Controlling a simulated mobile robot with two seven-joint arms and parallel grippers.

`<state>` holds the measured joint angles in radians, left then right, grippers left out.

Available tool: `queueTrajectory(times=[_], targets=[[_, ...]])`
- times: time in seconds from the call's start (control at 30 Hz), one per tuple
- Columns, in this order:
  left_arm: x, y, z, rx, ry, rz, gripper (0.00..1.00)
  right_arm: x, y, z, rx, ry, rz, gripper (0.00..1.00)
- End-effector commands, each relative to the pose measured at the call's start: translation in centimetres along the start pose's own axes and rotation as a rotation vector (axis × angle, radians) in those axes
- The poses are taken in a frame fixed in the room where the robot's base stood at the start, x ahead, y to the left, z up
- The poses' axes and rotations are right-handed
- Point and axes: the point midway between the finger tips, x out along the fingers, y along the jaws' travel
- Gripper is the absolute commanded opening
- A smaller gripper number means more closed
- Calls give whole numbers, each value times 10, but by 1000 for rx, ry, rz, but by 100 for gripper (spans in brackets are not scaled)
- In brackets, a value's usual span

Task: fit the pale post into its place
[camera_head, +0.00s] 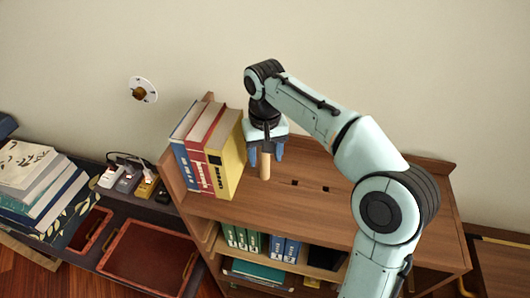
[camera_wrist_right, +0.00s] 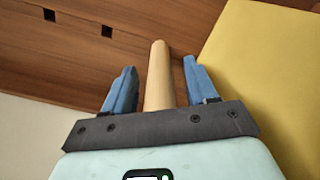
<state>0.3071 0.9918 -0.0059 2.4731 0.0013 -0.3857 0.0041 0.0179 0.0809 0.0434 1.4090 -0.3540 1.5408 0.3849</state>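The pale post (camera_head: 264,166) is a light wooden peg, upright at the brown shelf top (camera_head: 375,196). Its lower end appears to meet the board in line with two dark square holes (camera_head: 310,187); any hole beneath it is hidden. My right gripper (camera_head: 266,155) is above the board, pointing down, its blue fingers on either side of the post. In the right wrist view, the post (camera_wrist_right: 158,78) runs between the fingers with a gap on each side, so the gripper (camera_wrist_right: 159,75) is open around it. My left gripper is not in view.
A yellow book (camera_head: 227,157) stands close to the left of the post, with red and blue books beside it. Lower shelves hold binders (camera_head: 285,248). A red tray (camera_head: 152,262) and a book stack (camera_head: 38,185) are at left.

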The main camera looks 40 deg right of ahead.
Motion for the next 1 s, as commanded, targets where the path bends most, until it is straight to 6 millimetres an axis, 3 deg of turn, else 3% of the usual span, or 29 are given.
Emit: queueTrajectory(times=[0.27, 0.73, 1.0], targets=[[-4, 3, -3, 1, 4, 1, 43, -11, 0, -1, 0, 2, -1, 57], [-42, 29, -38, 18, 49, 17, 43, -115, -1, -2, -1, 8, -4, 57], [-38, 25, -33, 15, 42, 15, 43, -131, 0, 0, 0, 0, 0, 57]])
